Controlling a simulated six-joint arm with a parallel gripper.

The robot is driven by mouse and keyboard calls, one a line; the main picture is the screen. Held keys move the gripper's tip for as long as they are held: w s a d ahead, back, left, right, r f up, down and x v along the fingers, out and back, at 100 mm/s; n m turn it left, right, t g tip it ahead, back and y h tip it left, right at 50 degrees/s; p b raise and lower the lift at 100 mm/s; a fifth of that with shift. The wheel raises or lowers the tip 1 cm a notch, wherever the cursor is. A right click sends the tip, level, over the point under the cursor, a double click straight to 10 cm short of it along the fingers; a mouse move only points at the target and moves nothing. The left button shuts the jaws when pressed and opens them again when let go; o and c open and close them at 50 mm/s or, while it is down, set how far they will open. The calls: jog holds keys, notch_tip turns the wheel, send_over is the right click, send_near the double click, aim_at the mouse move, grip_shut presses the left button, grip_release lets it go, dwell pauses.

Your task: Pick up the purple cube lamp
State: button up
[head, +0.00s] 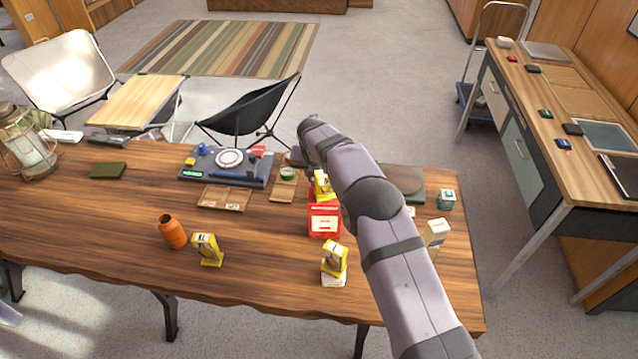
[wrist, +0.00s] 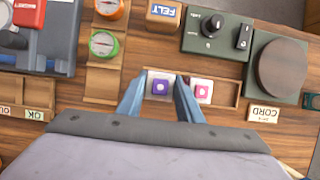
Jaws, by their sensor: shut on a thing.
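The purple cube lamp (wrist: 160,87) shows in the wrist view as a small white-edged cube with a purple face and a pale spot. My gripper (wrist: 161,79) is shut on it, with one blue-grey finger on each side. It sits over a shallow wooden tray (wrist: 225,101); I cannot tell if it is clear of the tray. A similar cube with a pink face (wrist: 201,91) is just right of the right finger. In the head view my arm hides the gripper and the purple cube.
In the wrist view, a dark green device with knobs (wrist: 218,32) and a round-topped block (wrist: 282,67) lie right. A green compass (wrist: 103,44) and a FELT box (wrist: 163,13) are near.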

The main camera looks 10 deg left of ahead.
notch_tip(320, 180, up, 8)
jog(key=shift+f+b, duration=0.25)
jog(key=shift+b, duration=0.35)
